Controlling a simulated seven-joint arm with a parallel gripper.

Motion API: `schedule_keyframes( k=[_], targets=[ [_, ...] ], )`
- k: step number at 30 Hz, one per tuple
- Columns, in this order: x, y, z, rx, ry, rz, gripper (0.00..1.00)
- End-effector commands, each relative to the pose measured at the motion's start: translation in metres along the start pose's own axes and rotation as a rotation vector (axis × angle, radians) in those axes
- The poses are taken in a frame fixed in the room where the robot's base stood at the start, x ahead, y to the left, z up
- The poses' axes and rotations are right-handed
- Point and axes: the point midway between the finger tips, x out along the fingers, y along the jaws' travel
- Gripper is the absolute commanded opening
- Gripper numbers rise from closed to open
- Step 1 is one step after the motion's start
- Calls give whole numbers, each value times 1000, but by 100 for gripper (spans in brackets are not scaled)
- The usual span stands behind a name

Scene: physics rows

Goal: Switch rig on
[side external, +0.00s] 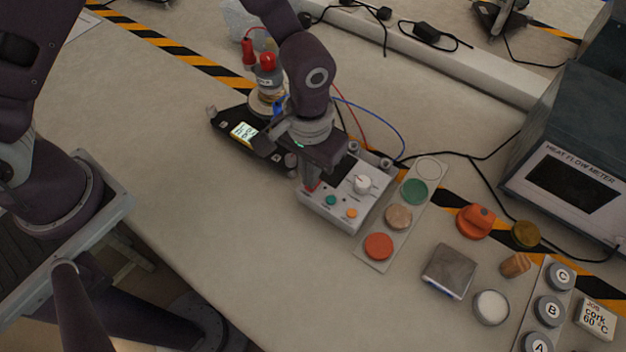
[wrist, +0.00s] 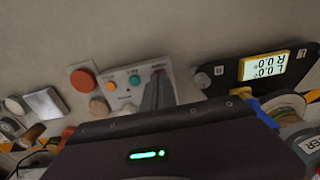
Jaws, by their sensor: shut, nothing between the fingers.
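The rig's white control box (side external: 345,205) stands mid-table with a white knob (side external: 362,184), a teal button (side external: 331,200) and an orange button (side external: 351,213). In the wrist view the box (wrist: 125,98) shows the teal button (wrist: 134,80) and orange button (wrist: 110,87). My gripper (side external: 309,190) is shut and empty, pointing down over the left end of the box. A bit of red shows by the fingertips (wrist: 157,80); what it belongs to is mostly hidden. I cannot tell whether the fingertips touch the box. The lit display (wrist: 264,66) reads L 0.0°, R 0.0°.
A black base (side external: 228,122) carries the display and a bottle-like stack (side external: 268,85) behind my wrist. Right of the box lies a strip (side external: 372,256) with coloured discs. A metal block (side external: 450,270), a white-topped cup (side external: 491,307) and the heat flow meter (side external: 570,150) stand farther right. The front table is clear.

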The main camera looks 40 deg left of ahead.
Motion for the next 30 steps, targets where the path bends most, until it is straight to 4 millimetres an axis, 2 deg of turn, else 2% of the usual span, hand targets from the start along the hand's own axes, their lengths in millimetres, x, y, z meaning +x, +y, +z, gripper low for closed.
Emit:
schedule_keyframes(
  k=[26, 30],
  targets=[
    [14, 0, 0, 0, 0, 0, 0],
    [7, 0, 0, 0, 1, 0, 0]
  ],
)
